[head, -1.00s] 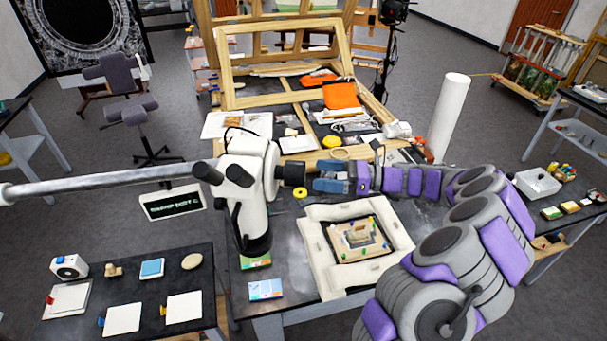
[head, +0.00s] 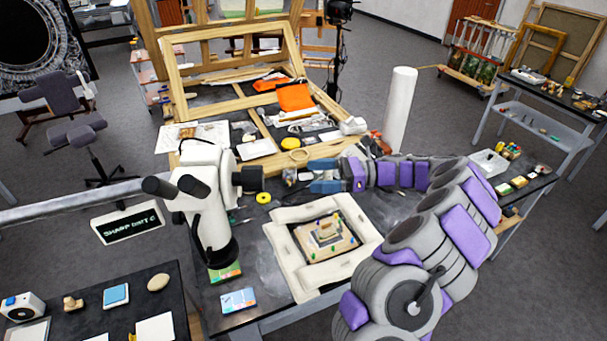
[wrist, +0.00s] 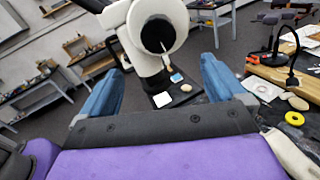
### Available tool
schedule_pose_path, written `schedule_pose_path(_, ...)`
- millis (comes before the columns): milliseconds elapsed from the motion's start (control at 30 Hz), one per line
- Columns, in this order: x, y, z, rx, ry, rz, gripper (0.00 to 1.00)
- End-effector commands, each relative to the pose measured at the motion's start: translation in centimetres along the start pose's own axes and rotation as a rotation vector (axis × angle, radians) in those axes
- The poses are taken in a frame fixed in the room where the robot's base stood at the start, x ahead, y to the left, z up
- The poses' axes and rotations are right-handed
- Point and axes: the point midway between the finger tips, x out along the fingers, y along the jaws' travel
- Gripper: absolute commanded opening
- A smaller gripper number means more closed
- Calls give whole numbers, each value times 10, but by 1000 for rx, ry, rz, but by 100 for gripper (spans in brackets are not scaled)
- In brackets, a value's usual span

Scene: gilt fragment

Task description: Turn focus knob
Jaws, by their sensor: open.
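The white microscope (head: 208,215) with dark eyepieces stands at the left end of the dark worktable. Its black focus knob (head: 248,179) sticks out from its right side. In the wrist view the round end of the knob (wrist: 158,34) faces me, ahead of and between my blue fingers. My gripper (head: 312,187) is open and empty, to the right of the knob with a clear gap. The wrist view shows my gripper's fingers (wrist: 160,85) spread wide. A black sign (head: 128,223) left of the microscope carries green letters starting with "SHARP"; its end is hard to read.
A padded white frame around a small carved fragment (head: 327,238) lies below my arm. A yellow tape roll (head: 263,198) lies near the knob. A coloured card (head: 238,300) lies at the table's front. A white roll (head: 399,108) stands upright behind my arm.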

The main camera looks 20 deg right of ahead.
Motion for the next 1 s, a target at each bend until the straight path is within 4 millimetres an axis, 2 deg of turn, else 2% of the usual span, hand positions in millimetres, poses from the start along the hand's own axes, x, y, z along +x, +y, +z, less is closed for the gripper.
schedule_pose_path(167, -6, 0, -6, -135, -1, 8, 97)
schedule_pose_path(367, 10, 3, -4, -149, -6, 14, 97)
schedule_pose_path(1000, 132, 4, -4, -146, -5, 15, 97)
